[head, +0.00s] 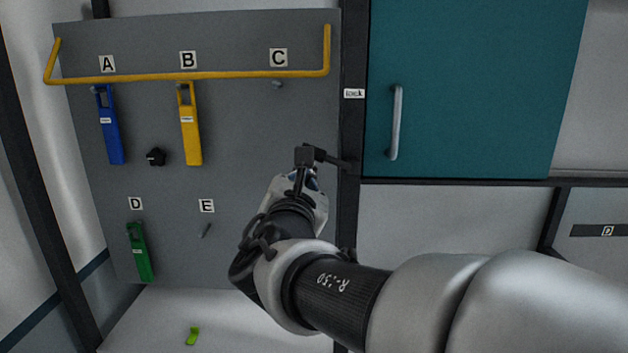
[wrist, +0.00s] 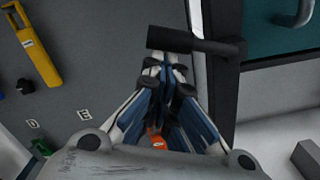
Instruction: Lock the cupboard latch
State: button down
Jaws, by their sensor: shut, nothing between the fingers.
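The teal cupboard door (head: 465,90) is closed, with a grey vertical handle (head: 396,122). The black latch (head: 328,158) sits on the dark post at the door's left, below a "lock" label (head: 354,93). Its bar sticks out to the left and ends in a thicker block. In the wrist view the latch (wrist: 195,43) lies across the top, just beyond my fingertips. My gripper (head: 303,176) is shut and empty, right at the thick end of the latch; it also shows in the wrist view (wrist: 168,66). I cannot tell whether the fingertips touch the latch.
A grey board (head: 240,130) at left has a yellow rail (head: 190,76) and carries blue (head: 110,125), yellow (head: 190,125) and green (head: 140,252) tags. A black knob (head: 156,157) is between the upper tags. A small green piece (head: 193,336) lies on the white surface below.

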jog(key=shift+r, duration=0.15)
jog(key=d+r+m+b, duration=0.5)
jog(key=r+m+b, duration=0.3)
jog(key=m, duration=0.5)
jog(key=shift+m+h+b, duration=0.3)
jog(key=shift+b, duration=0.65)
jog(key=shift+s+d+r, duration=0.1)
